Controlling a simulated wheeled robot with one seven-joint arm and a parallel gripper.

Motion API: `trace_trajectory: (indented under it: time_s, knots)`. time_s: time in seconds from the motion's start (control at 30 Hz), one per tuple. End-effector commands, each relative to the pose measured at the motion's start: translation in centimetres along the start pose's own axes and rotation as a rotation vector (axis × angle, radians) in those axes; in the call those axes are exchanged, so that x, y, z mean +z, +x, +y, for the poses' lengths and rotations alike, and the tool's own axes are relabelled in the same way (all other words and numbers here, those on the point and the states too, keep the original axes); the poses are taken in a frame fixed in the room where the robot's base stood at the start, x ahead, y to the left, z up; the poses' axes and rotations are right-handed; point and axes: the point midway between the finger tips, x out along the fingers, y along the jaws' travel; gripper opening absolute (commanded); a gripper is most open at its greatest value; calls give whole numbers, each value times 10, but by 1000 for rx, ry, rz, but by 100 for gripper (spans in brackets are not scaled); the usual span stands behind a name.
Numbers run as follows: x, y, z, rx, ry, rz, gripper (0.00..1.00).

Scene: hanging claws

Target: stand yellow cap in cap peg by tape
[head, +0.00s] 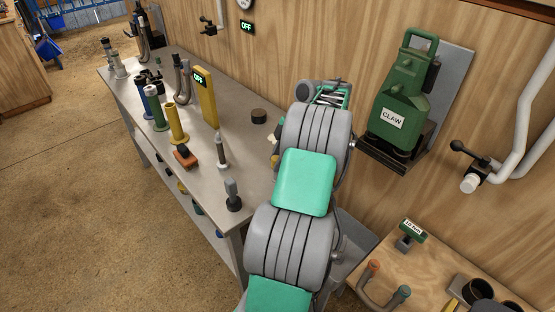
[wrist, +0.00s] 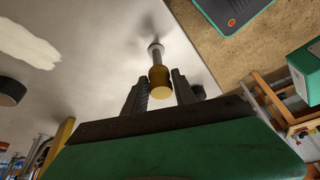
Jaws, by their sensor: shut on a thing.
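My gripper (wrist: 160,90) shows in the wrist view, its two dark fingers shut on the yellow cap (wrist: 160,82) between them. A pale grey post (wrist: 155,52) lies in line just beyond the cap, over the grey bench top. I cannot tell whether it is the cap peg or part of the cap, or whether they touch. The dark tape roll (head: 259,116) lies flat on the bench in the head view, left of my arm. A dark round thing, likely the tape, shows at the wrist view's left edge (wrist: 10,92). My arm hides the gripper in the head view.
The bench (head: 205,160) holds a yellow upright block (head: 204,97) marked OFF, a pointed grey post (head: 221,152), an orange block (head: 185,156) and a dark knob (head: 233,196). A green CLAW machine (head: 400,100) hangs on the right wall. A wooden table (head: 385,260) stands lower right.

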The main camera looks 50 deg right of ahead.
Motion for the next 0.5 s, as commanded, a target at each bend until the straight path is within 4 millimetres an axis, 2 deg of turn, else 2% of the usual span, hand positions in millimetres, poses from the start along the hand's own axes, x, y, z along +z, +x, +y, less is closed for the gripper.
trace_trajectory:
  time_s: [0.5]
  knots:
    - [7, 16, 0, 0, 0, 0, 0]
